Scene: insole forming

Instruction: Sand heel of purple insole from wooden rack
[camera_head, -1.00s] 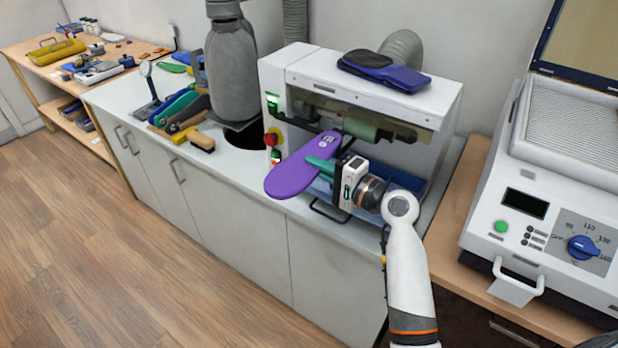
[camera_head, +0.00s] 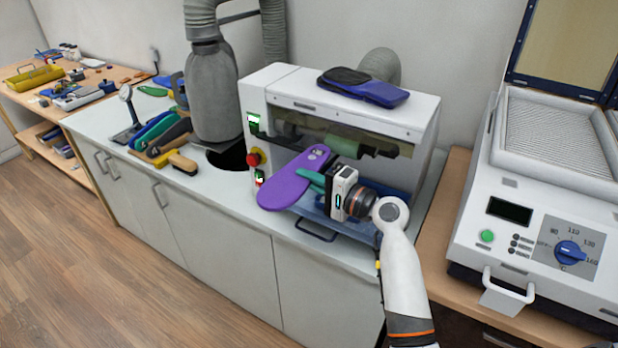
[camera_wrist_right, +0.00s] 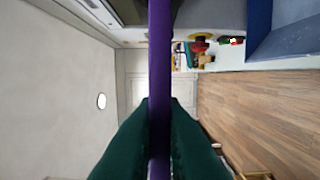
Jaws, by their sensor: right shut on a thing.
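The purple insole (camera_head: 285,191) is held in my right gripper (camera_head: 312,180), in front of the white sanding machine (camera_head: 258,95). Its narrower end points up toward the machine's opening and its broad end points down-left. In the right wrist view the insole (camera_wrist_right: 160,60) shows edge-on between the two dark green fingers, which are shut on it. The green sanding roller (camera_head: 343,146) sits in the opening behind the insole; I cannot tell whether they touch. The wooden rack (camera_head: 160,158) stands on the counter to the left with several coloured insoles. My left gripper is out of view.
A grey dust bag (camera_head: 213,100) hangs left of the machine. A white heating press (camera_head: 545,215) stands at right. A blue tray (camera_head: 335,222) lies under the roller.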

